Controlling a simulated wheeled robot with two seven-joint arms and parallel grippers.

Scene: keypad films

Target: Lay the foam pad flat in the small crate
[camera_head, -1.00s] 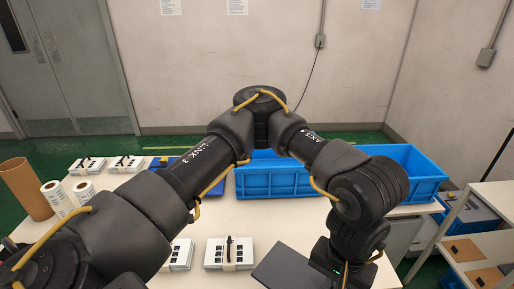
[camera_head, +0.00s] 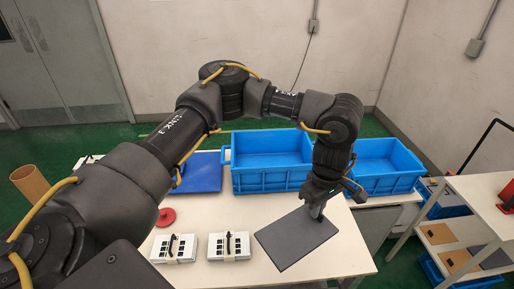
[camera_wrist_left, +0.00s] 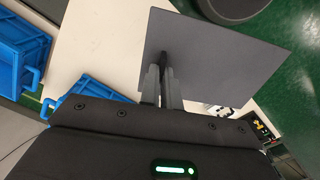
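The foam pad is a thin dark grey sheet (camera_head: 296,240), tilted in the head view, in front of the blue crates. My left gripper (camera_head: 317,211) is shut on its far edge. In the left wrist view the fingers (camera_wrist_left: 164,72) pinch the pad (camera_wrist_left: 215,55) near one edge. Two blue crates stand at the back: a left one (camera_head: 272,182) and a right one (camera_head: 378,184), partly hidden by my left arm. The right crate looks somewhat smaller, though I cannot be sure. The visible part of each inside looks empty. My right gripper is not in view.
White switch boxes (camera_head: 174,249) and (camera_head: 229,247) sit on the table left of the pad. A shelf (camera_head: 481,190) stands at right.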

